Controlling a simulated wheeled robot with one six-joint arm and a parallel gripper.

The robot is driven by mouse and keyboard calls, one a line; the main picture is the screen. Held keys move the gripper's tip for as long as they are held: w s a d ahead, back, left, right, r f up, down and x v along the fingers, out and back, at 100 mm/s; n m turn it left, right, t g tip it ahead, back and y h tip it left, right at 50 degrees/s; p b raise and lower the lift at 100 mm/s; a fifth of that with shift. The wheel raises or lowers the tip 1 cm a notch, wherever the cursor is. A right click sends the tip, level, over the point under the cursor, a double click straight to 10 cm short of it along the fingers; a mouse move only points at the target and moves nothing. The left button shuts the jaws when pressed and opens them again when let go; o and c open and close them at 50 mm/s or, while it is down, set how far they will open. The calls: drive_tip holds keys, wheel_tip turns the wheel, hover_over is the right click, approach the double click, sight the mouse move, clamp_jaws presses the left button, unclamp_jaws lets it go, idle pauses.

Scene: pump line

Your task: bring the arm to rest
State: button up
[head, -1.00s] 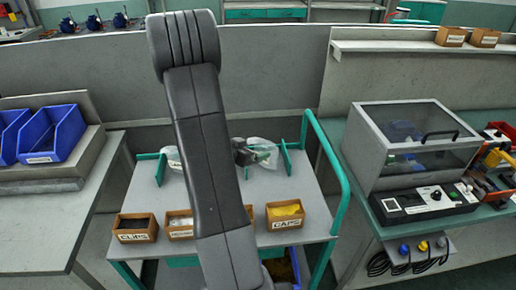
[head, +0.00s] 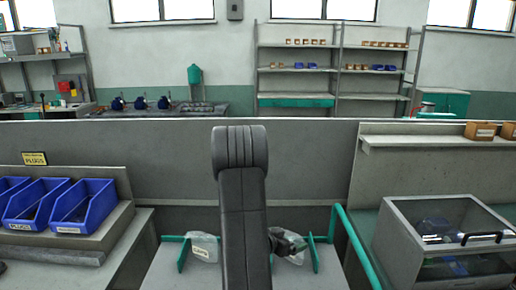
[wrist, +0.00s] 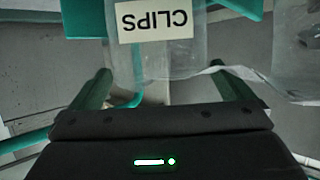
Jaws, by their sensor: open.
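My gripper (wrist: 165,85) is open in the wrist view, its two fingers spread apart. A clear bag with a white CLIPS label (wrist: 155,40), upside down in this view, shows beyond and between the fingers. I cannot tell whether the fingers touch it. In the head view my arm stands upright in the middle and hides part of the cart. A dark part that seems to be my wrist shows right of it, by a clear bag (head: 296,257).
The cart (head: 180,275) has green rails and another labelled clear bag (head: 204,247). Blue bins (head: 85,207) stand on the left bench. A lidded grey case (head: 450,240) stands at right. A grey partition (head: 300,165) runs behind.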

sight(296, 232)
drive_tip(key=x, duration=0.4)
drive_tip(key=shift+w+d+r+p, duration=0.15)
drive_tip(key=shift+w+d+p, duration=0.1)
drive_tip(key=shift+w+p, duration=0.05)
drive_tip(key=shift+s+r, duration=0.1)
drive_tip(key=shift+r, duration=0.65)
drive_tip(key=shift+f, duration=0.1)
